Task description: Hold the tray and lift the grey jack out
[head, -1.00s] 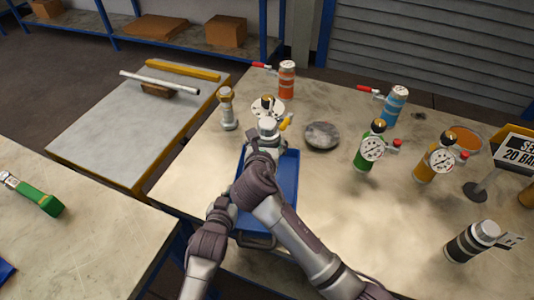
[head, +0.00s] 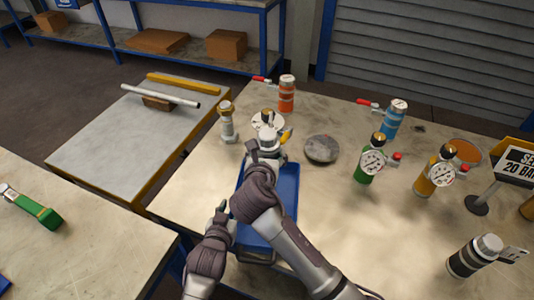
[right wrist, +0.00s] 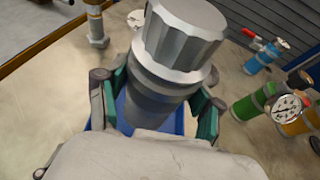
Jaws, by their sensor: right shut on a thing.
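The grey jack (right wrist: 165,75) fills the middle of the right wrist view, a dark grey cylinder with a lighter faceted cap. My right gripper (right wrist: 158,98) is shut on it, a green-padded finger on each side. In the head view the jack's cap (head: 268,134) shows at the far end of the blue tray (head: 287,190), above my right gripper (head: 265,155). Whether the jack's base touches the tray is hidden. My left gripper (head: 222,208) is at the tray's left edge, mostly hidden by my arms; its grip on the tray cannot be made out.
A bolt-like metal piece (head: 228,122), an orange jack (head: 287,93) and a round grey disc (head: 321,149) stand close by. Blue (head: 392,120), green (head: 367,165) and yellow (head: 430,178) vessels stand to the right, with a black one (head: 472,256) and a sign (head: 515,160).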

